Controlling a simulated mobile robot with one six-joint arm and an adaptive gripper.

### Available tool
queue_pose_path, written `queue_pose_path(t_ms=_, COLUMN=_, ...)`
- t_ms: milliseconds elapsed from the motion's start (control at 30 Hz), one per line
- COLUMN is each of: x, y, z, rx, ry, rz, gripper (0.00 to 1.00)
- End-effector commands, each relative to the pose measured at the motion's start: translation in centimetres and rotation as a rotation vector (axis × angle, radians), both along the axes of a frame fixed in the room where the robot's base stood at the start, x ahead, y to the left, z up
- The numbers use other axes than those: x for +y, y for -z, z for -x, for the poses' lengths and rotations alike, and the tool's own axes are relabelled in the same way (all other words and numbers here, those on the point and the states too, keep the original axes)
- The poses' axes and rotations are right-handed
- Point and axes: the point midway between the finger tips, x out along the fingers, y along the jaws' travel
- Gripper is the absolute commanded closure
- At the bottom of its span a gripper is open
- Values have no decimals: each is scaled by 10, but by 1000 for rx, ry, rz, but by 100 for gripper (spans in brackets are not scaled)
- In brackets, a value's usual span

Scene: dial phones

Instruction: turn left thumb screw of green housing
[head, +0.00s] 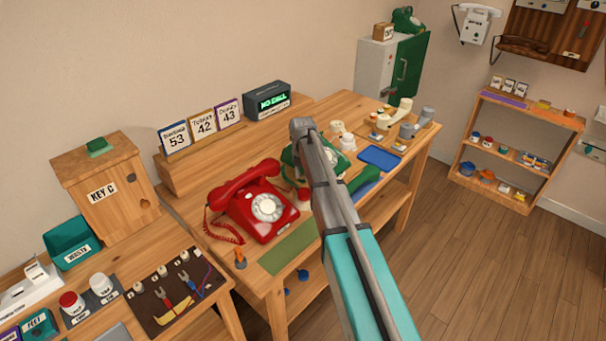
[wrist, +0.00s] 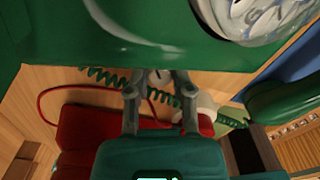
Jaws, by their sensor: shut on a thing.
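The green housing (head: 291,157) is a green dial phone on the table, largely hidden behind my arm in the head view. In the wrist view its green side (wrist: 110,45) fills the top, with the clear dial (wrist: 245,15) at upper right. My gripper (wrist: 159,78) is at the housing's lower edge in the wrist view, its two grey fingers closed around a small thumb screw (wrist: 160,76). The screw is mostly hidden between the fingertips, so its angle cannot be told. In the head view my gripper is hidden behind my arm.
A red dial phone (head: 262,205) stands close to the left of the green one. The green handset (head: 363,178) lies off to the right beside a blue tray (head: 379,158). A green coiled cord (wrist: 98,75) runs behind my fingers. A green mat (head: 289,248) is bare.

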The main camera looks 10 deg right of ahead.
Motion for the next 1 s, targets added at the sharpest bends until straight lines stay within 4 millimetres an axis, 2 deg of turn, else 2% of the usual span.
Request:
queue_pose_path(t_ms=367, x=0, y=0, z=-3, rx=-6, ry=-8, rz=-1, gripper=100)
queue_pose_path(t_ms=400, x=0, y=0, z=-3, rx=-6, ry=-7, rz=-1, gripper=68)
queue_pose_path(t_ms=600, x=0, y=0, z=-2, rx=-4, ry=-7, rz=0, gripper=35)
queue_pose_path(t_ms=867, x=0, y=0, z=-1, rx=-1, ry=-7, rz=0, gripper=35)
queue_pose_path(t_ms=967, x=0, y=-1, z=-1, rx=-1, ry=-5, rz=0, gripper=53)
queue_pose_path(t_ms=1000, x=0, y=-1, z=0, rx=-1, ry=-2, rz=0, gripper=55)
